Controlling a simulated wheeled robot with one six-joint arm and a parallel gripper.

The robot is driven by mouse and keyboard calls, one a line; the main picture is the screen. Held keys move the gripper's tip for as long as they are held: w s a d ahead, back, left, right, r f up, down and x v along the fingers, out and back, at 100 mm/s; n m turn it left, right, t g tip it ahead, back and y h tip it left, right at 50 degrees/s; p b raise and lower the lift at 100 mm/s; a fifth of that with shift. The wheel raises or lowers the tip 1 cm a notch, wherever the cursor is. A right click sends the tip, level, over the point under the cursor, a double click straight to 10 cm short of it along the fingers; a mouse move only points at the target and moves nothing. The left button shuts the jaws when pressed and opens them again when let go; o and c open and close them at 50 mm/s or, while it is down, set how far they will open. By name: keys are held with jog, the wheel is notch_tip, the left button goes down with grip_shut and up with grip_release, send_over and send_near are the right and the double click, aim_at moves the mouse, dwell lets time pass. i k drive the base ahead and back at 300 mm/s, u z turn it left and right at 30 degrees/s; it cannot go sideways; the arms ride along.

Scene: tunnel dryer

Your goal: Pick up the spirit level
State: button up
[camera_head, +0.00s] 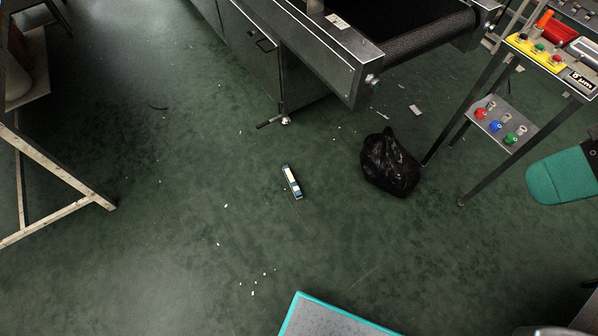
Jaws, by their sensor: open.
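A small blue and white bar, which looks like the spirit level (292,182), lies on the green floor near the middle of the head view. It is tilted slightly from upright in the picture, and its fine markings are too small to make out. Nothing covers it. My gripper does not show in this view, so its place relative to the bar cannot be told.
A black bag (389,163) sits to the right of the bar. The conveyor machine (330,55) stands behind. A control stand (500,131) and a teal seat (562,178) are at right, a wooden trestle (60,165) at left. Open floor with small scraps surrounds the bar.

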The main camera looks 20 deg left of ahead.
aim_at(290, 181)
jog(key=u, duration=0.25)
jog(key=i, duration=0.65)
jog(key=u, duration=1.05)
jog(key=i, duration=0.5)
jog(key=u, duration=0.5)
